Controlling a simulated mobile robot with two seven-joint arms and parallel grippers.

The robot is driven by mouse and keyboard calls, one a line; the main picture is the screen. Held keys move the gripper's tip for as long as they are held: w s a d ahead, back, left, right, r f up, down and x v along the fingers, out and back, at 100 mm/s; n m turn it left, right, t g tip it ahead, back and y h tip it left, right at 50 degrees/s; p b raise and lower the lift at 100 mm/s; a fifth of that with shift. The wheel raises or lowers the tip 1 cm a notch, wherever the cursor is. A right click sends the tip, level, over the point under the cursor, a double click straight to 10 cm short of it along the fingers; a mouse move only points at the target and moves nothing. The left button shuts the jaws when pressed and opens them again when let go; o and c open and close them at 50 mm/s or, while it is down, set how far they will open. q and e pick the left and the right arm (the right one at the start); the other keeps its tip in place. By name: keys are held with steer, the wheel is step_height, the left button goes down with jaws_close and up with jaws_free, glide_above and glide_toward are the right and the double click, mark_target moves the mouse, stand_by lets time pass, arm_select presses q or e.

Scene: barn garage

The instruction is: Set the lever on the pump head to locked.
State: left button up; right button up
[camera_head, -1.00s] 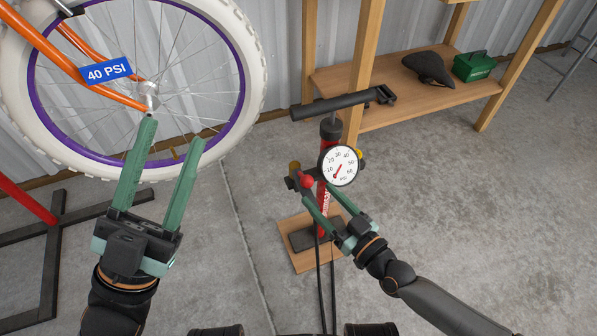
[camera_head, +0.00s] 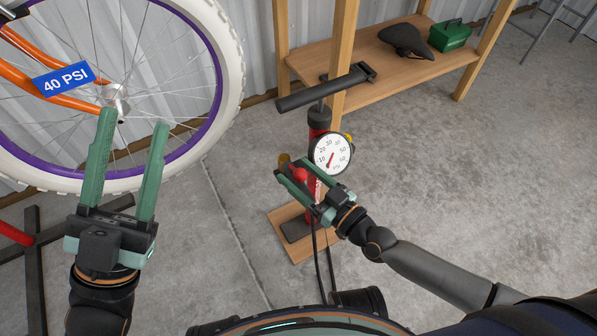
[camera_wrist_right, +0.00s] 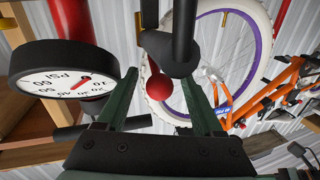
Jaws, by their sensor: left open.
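The red floor pump (camera_head: 314,188) stands upright on a wooden board, with a round white gauge (camera_head: 331,153) near its top. The dark pump head (camera_wrist_right: 172,50) is at the pump's left side. Its lever ends in a red ball knob (camera_wrist_right: 158,88), which also shows in the head view (camera_head: 299,175). My right gripper (camera_head: 289,168) is open at the pump head. In the wrist view the knob lies between its two fingers, with gaps on both sides. My left gripper (camera_head: 134,119) is open and empty, in front of the bicycle wheel.
The white-tyred bicycle wheel (camera_head: 231,65) with a 40 PSI tag (camera_head: 63,79) is at the left. A wooden shelf (camera_head: 375,70) behind the pump holds a black saddle (camera_head: 407,40) and a green box (camera_head: 451,35). The black T-handle (camera_head: 318,89) rises above the gauge.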

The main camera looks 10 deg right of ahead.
jaws_close()
stand_by(0.3)
steer(key=shift+w+d+f+t, duration=0.1)
steer(key=shift+f+t, duration=0.15)
steer(key=shift+t, duration=0.25)
steer(key=shift+f+y, duration=0.15)
steer(key=shift+y, duration=0.15)
steer(key=shift+f+n+t+y, duration=0.25)
steer(key=shift+n+t+y, duration=0.15)
steer(key=shift+t, duration=0.2)
steer(key=shift+s, duration=0.25)
jaws_free()
